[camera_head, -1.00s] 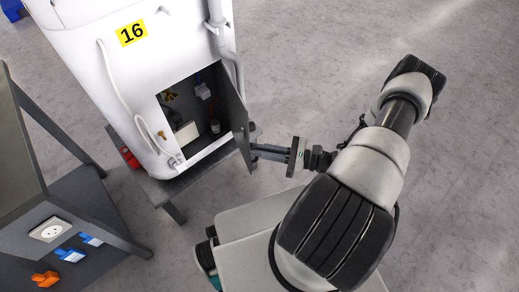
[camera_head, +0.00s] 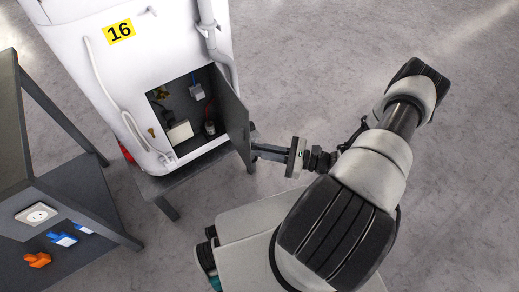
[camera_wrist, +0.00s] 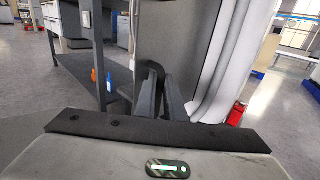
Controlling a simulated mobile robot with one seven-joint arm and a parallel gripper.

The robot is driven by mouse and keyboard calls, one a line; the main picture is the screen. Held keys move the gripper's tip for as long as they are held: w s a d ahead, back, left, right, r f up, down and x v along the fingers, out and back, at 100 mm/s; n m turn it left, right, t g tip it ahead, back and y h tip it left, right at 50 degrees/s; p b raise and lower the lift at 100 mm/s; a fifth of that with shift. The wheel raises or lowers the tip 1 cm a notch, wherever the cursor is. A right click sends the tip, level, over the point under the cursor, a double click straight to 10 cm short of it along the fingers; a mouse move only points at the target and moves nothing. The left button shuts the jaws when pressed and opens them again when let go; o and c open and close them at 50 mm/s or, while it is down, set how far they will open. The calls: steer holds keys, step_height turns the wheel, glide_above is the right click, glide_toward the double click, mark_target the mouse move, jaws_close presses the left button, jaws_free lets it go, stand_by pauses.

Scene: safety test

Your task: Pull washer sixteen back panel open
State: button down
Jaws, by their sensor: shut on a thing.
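Washer sixteen (camera_head: 75,62) is a white machine with a yellow "16" label (camera_head: 120,32). Its grey back panel (camera_head: 233,110) stands open, hinged along the right side of a dark rectangular opening. The exact contact at the fingertips is partly hidden.
Inside the opening are a white box (camera_head: 180,131) and small parts. A white pipe (camera_head: 213,35) runs beside the panel. The floor (camera_head: 370,40) right of the washer is clear.

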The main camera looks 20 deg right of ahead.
steer(key=shift+w+r, duration=0.15)
steer(key=shift+w, duration=0.45)
steer(key=c, duration=1.8)
jaws_free()
steer(key=shift+c, duration=0.2)
steer(key=shift+a, duration=0.1)
steer(key=p+v, duration=0.1)
steer(key=v, duration=1.6)
steer(key=shift+s+d, duration=0.25)
steer(key=shift+s, duration=0.1)
